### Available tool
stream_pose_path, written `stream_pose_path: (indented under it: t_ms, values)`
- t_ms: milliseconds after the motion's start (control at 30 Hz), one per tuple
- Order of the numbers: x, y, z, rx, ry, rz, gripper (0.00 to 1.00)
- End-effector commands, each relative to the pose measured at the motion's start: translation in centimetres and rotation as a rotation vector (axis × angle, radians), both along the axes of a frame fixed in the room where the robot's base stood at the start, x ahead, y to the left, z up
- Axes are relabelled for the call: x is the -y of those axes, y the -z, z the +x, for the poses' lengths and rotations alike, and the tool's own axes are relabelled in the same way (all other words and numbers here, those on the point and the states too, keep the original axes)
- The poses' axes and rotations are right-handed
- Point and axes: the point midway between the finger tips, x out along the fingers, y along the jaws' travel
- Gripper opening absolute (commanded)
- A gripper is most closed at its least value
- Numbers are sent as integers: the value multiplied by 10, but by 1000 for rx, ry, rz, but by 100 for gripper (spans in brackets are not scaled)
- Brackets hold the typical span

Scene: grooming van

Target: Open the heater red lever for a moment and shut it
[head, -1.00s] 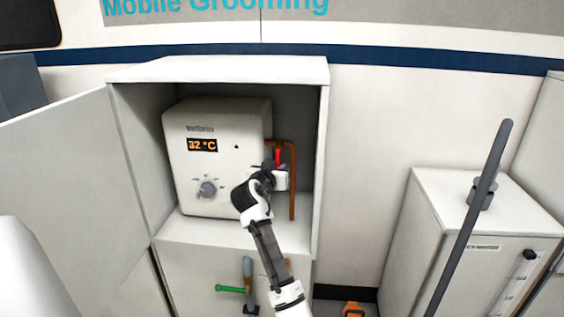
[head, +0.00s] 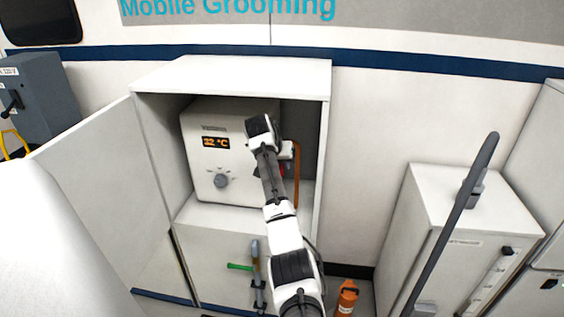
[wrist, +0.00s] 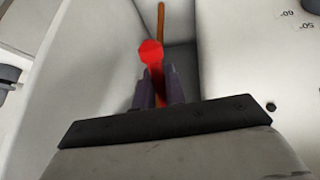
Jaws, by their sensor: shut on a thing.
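The white heater (head: 200,172) stands in an open cabinet, its display reading 32 °C and its dial on the front. The red lever is at the heater's right side; in the head view only a small red part shows behind my arm. In the wrist view the red lever (wrist: 151,52) runs between my two fingers, its rounded red end just past the fingertips. My gripper (wrist: 157,82) is shut on it. In the head view my wrist and arm hide most of the lever, so its exact angle is hard to tell.
A copper pipe (head: 297,185) runs down beside the lever. The cabinet's right wall (head: 322,150) is close to my gripper. The cabinet door (head: 105,185) stands open at left. Below are a green-handled valve (head: 240,267) and an orange bottle (head: 347,298).

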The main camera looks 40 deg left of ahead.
Motion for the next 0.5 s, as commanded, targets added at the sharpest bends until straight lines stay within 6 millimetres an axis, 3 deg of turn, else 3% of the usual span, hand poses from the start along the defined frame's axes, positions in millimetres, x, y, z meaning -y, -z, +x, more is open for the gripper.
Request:
stream_pose_path:
  t_ms: [500]
  values:
    - [0, -4, -1, -85, 0, -53, 0]
